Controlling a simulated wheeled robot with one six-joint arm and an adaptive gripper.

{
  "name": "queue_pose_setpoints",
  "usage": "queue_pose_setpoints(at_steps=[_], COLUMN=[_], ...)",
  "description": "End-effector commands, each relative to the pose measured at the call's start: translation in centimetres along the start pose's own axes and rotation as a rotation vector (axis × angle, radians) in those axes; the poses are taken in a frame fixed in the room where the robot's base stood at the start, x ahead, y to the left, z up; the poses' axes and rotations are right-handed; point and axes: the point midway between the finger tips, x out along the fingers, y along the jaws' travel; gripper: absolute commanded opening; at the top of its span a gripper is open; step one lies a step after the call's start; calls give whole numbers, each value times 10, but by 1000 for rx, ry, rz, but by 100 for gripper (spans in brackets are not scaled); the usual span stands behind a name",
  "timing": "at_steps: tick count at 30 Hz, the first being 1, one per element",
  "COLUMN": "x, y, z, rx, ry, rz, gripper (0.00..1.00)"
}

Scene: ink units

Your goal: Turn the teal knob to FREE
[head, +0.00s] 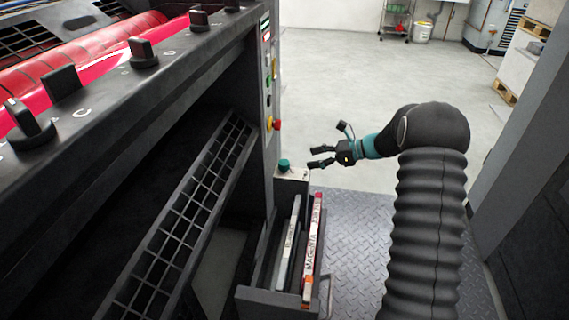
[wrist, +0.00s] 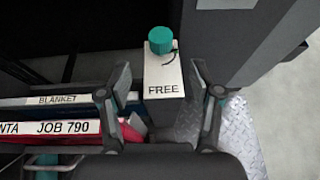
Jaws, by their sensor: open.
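The teal knob (head: 284,165) sits on top of a small pale block (head: 292,174) at the far end of an open drawer. In the wrist view the teal knob (wrist: 160,40) stands on the block's plate, with a dark curved mark beside it and the word FREE (wrist: 162,90) printed below. My gripper (head: 318,157) is open and empty, just right of the knob and apart from it. In the wrist view its two fingers (wrist: 160,88) stand either side of the plate, below the knob. The knob's pointing direction cannot be told.
The drawer (head: 275,297) holds upright labelled boards, one reading MAGENTA (head: 312,245). A black grid guard (head: 185,215) is at left. Chequered floor plate (head: 355,245) lies right of the drawer, with open floor beyond.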

Motion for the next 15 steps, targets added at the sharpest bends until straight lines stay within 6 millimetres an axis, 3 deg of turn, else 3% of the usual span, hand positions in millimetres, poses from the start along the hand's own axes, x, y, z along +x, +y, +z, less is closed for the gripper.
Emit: queue_pose_setpoints(at_steps=[15], x=[92], y=[0], z=[1], rx=[1], ry=[0], rz=[-1], gripper=[64])
